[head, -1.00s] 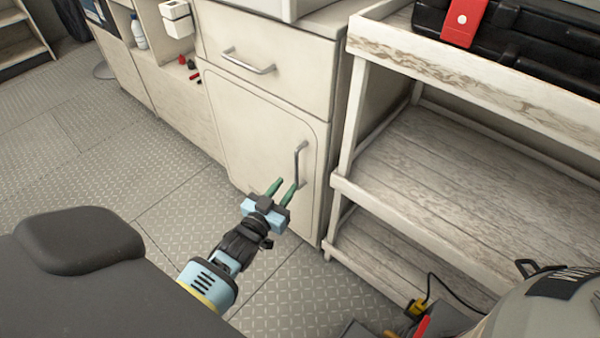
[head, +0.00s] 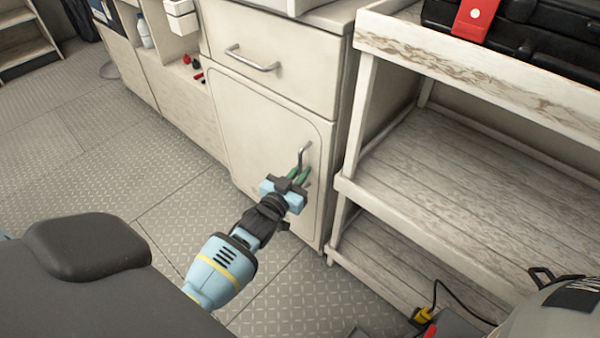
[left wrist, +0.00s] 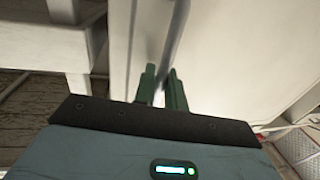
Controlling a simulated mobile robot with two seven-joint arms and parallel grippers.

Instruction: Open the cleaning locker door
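The cleaning locker door (head: 262,140) is the pale lower door of the cabinet, below a drawer. It sits closed in its frame. Its upright metal handle (head: 305,155) is near the door's right edge. My left gripper (head: 298,175) is at the lower part of this handle, its green fingers pointing at the door. In the left wrist view the handle (left wrist: 175,40) runs down between the two fingertips (left wrist: 161,75). A small gap shows beside the bar, so the fingers look open around it. My right gripper is out of view.
A drawer with a horizontal handle (head: 252,61) is above the door. A wooden shelf unit (head: 450,170) stands close on the right, with a black case (head: 530,30) on top. The grey floor (head: 170,215) in front of the cabinet is clear.

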